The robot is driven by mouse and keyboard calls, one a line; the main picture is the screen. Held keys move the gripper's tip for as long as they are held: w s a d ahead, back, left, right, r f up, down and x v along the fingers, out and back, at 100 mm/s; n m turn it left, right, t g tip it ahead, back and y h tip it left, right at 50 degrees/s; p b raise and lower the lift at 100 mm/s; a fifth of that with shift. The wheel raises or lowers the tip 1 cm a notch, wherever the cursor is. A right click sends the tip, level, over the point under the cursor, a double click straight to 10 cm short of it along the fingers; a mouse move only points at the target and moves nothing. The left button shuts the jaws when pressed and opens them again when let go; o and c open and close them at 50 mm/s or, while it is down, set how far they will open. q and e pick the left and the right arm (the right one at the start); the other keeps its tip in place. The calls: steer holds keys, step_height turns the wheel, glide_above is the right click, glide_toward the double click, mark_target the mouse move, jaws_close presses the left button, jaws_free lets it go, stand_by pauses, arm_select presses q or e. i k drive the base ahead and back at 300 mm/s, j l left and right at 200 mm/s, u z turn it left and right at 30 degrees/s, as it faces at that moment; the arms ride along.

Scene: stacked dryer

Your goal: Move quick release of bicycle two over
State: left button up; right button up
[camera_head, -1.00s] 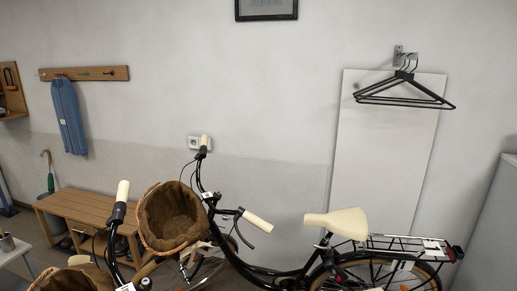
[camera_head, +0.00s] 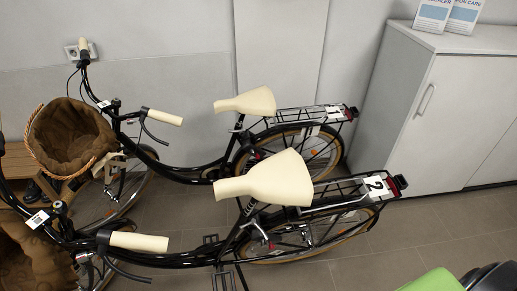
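Bicycle two (camera_head: 183,258) is the nearer black bicycle, with a "2" plate (camera_head: 375,186) on its rear rack. Its cream saddle (camera_head: 268,182) sits on a post above the frame. Small parts show on the seat post below the saddle (camera_head: 257,226), but I cannot make out the quick release lever or its position. Neither of my grippers is in view.
A second black bicycle (camera_head: 190,174) with a cream saddle (camera_head: 246,103) and wicker basket (camera_head: 68,136) stands behind, close to the wall. A grey cabinet (camera_head: 440,105) stands at right. A green object (camera_head: 433,282) enters at bottom right. Grey floor (camera_head: 420,235) shows between.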

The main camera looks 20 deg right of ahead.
mark_target(253, 222)
steer(key=l+u, duration=0.3)
steer(key=l, duration=0.5)
steer(key=l+u, duration=0.35)
steer(key=l, duration=0.45)
steer(key=k+l+u, duration=0.1)
steer(key=l+u, duration=0.2)
steer(key=l, duration=0.45)
